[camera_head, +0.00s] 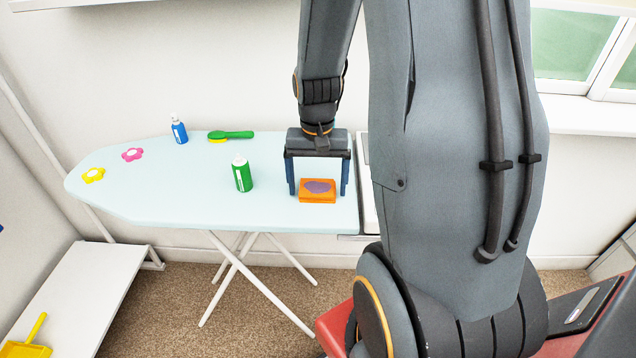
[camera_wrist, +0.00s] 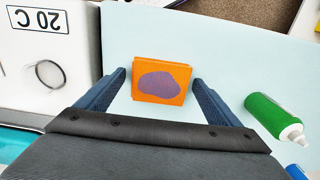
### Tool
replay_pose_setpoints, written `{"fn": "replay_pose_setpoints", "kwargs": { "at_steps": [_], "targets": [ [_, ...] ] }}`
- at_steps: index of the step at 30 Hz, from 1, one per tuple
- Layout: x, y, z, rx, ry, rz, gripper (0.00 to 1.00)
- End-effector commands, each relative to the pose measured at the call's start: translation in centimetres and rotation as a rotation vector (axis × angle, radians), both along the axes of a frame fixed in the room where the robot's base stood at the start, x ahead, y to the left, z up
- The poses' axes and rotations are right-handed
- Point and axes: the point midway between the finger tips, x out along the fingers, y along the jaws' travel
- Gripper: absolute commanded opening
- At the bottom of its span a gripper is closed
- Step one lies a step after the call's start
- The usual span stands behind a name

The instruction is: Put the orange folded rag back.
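The orange folded rag (camera_head: 304,195) is a small flat block with a purple patch on top. It lies on the pale blue ironing board (camera_head: 150,205) near the board's right end. My gripper (camera_head: 318,188) is open and points down over the rag, one finger on either side. In the wrist view the rag (camera_wrist: 162,82) lies between the two spread fingers of my gripper (camera_wrist: 160,82); gaps show on both sides and neither finger touches it.
A green spray can (camera_head: 242,174) stands left of the rag. A white box marked "20 C" (camera_wrist: 45,80) adjoins the board. A white bench (camera_head: 85,290) holds a yellow dustpan (camera_head: 28,345).

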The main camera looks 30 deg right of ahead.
Motion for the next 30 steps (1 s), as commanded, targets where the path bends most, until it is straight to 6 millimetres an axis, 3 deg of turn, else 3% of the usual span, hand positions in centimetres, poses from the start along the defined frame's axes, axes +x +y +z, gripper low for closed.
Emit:
{"fn": "replay_pose_setpoints", "kwargs": {
  "at_steps": [8,14,30],
  "targets": [
    [0.0,0.0,0.1,0.000,0.000,0.000,0.88],
    [0.1,0.0,1.3,-0.001,-0.004,0.000,0.88],
    [0.2,0.0,10.6,-0.001,-0.004,0.000,0.88]
  ]
}}
